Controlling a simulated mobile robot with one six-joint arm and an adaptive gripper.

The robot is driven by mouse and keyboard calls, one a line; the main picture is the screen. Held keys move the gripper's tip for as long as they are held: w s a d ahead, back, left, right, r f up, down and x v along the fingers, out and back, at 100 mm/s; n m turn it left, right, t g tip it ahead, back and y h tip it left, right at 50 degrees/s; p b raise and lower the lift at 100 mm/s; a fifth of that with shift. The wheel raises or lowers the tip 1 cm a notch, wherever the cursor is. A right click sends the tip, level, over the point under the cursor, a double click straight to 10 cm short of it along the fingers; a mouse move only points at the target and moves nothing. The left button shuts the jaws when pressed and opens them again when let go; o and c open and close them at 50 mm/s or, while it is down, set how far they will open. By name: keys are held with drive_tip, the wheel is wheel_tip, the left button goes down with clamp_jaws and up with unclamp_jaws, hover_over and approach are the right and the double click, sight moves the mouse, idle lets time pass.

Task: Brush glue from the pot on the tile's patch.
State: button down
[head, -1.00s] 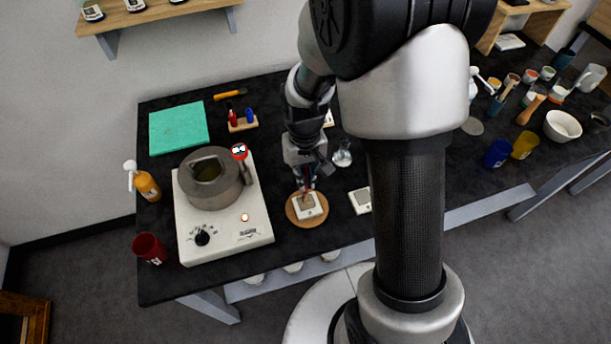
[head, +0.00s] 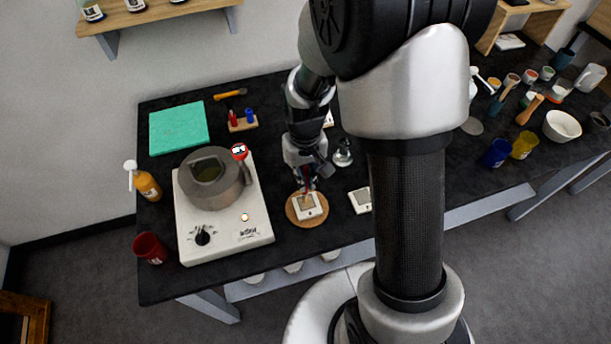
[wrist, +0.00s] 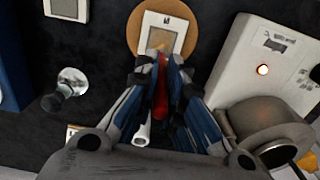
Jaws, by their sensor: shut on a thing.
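The white tile (head: 317,213) lies on a round cork mat (head: 293,216). Its square tan patch (wrist: 160,37) faces up in the wrist view, where the tile (wrist: 176,21) is at the top. My gripper (wrist: 160,66) is shut on a brush with a red handle (wrist: 161,95). The brush's head end is at the near edge of the patch; I cannot tell whether it touches. In the head view my gripper (head: 306,184) is just above the tile. The grey glue pot (head: 211,188) stands on a white hot plate (head: 225,243), left of the tile.
A second tile (head: 361,200) lies to the right. A small glass vessel (head: 342,155) stands behind it. An orange bottle (head: 146,186) and a red cup (head: 149,248) stand left of the hot plate. A green mat (head: 179,129) lies at the back left.

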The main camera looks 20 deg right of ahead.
drive_tip(key=shift+w+f, duration=0.1)
drive_tip(key=shift+w, duration=0.2)
drive_tip(key=s, duration=0.2)
drive_tip(key=shift+s, duration=0.4)
idle(0.5)
drive_tip(key=shift+r, duration=0.2)
drive_tip(key=shift+r+p, duration=2.4)
drive_tip(key=shift+r, duration=0.55)
wheel_tip(320, 180, up, 3)
drive_tip(key=shift+f+p, duration=0.1)
drive_tip(key=shift+p, duration=1.1)
